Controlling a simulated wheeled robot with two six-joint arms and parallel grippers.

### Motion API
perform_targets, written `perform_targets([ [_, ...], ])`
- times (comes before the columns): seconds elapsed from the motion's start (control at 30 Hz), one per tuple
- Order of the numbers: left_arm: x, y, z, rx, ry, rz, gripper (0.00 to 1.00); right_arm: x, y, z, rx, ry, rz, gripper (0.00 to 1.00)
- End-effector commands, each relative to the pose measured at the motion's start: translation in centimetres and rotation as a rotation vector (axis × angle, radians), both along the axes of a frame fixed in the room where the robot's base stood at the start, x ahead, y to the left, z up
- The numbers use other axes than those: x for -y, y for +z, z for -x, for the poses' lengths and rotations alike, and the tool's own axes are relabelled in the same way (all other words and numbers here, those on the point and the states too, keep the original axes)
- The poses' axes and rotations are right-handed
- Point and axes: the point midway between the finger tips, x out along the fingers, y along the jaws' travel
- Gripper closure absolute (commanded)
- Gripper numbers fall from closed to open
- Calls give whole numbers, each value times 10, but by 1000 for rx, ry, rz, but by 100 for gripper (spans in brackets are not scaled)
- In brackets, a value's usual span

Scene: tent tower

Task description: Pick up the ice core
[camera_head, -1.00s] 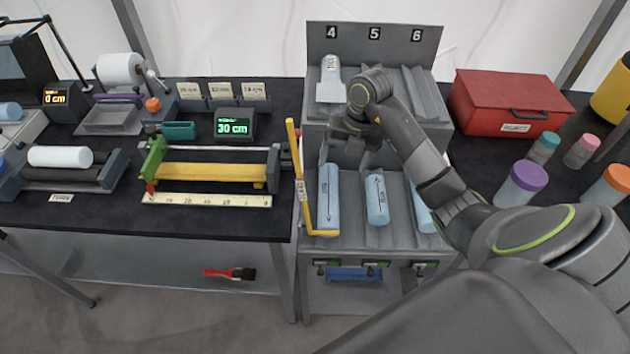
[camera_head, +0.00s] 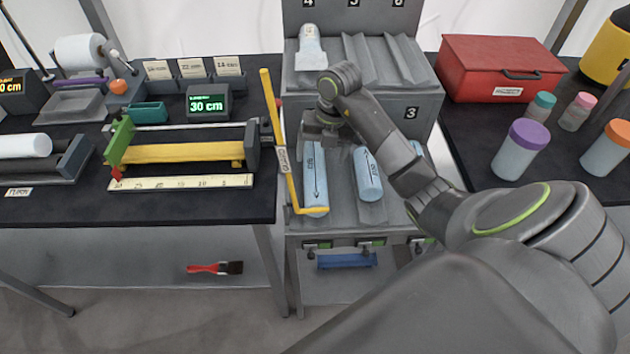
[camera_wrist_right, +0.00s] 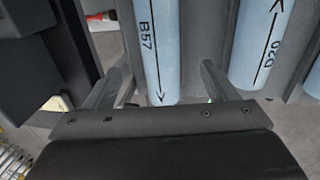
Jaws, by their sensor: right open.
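Several pale blue ice cores lie in the sloping grooves of the grey rack (camera_head: 340,222). The leftmost core (camera_head: 317,190) has an arrow along it and reads B57 in the right wrist view (camera_wrist_right: 157,45). The middle core (camera_head: 368,175) reads D20 in the wrist view (camera_wrist_right: 262,45). A third core (camera_head: 416,149) is mostly hidden behind my right arm. My right gripper (camera_head: 320,145) is open over the upper end of the leftmost core. In the wrist view its fingers (camera_wrist_right: 160,85) are on either side of core B57, apart from it. My left gripper is out of view.
A yellow post (camera_head: 272,115) with a foot across the rack's front stands close left of the leftmost core. The upper rack tier (camera_head: 420,85) holds a pale piece (camera_head: 309,50). A red box (camera_head: 500,70) and lidded jars stand at right.

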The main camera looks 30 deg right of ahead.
Motion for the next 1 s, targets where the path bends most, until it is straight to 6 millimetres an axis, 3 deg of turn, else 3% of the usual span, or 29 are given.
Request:
perform_targets([
  [0.1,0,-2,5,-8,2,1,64,-3,-17,-1,-4,-1,-2,21],
  [0.33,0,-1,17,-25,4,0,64,-3,-29,-4,-3,-2,-2,21],
  [0.7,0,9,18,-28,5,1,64,-4,-72,-16,-3,-1,-2,21],
  [1.0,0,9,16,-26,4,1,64,-4,-76,-16,-1,0,-1,23],
])
